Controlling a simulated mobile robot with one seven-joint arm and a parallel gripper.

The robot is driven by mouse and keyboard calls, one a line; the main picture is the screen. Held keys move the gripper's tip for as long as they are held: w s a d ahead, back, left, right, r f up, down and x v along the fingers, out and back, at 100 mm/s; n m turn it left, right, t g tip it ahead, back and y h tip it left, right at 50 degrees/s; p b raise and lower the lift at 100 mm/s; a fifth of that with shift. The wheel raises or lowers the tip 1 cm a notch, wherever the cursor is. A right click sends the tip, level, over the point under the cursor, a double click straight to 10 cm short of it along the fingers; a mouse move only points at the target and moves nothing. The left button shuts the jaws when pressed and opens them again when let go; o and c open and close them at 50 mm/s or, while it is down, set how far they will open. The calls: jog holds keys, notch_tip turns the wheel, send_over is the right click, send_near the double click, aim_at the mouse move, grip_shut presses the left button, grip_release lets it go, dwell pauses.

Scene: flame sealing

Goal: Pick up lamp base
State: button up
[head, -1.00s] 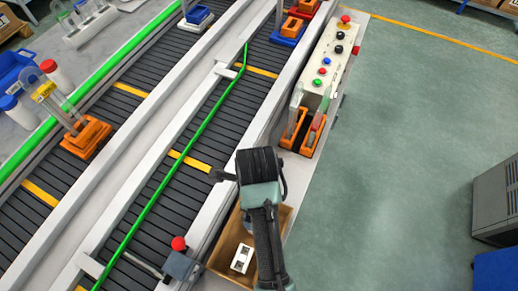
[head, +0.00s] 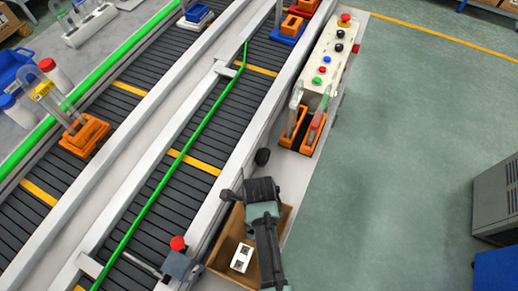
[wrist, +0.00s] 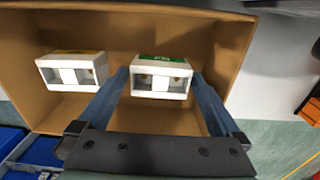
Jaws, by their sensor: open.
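Two white lamp bases lie in a cardboard box in the wrist view. Each is a small block with two square openings. The left one (wrist: 72,71) has a yellow patch on top. The right one (wrist: 161,84) has a green patch. My gripper (wrist: 160,77) is open, with its blue fingertips on either side of the green-patched base. I cannot tell whether they touch it. In the head view one white base (head: 241,258) shows in the box. My arm hides the other base and my fingertips there.
The cardboard box (head: 222,254) has upright walls close around the bases. A conveyor (head: 150,209) with a green rail runs to its left. A button panel (head: 330,62) and orange holders (head: 312,134) stand beyond it.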

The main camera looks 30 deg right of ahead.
jog(key=shift+f, duration=0.3)
jog(key=shift+c, duration=0.3)
jog(key=c, duration=1.1)
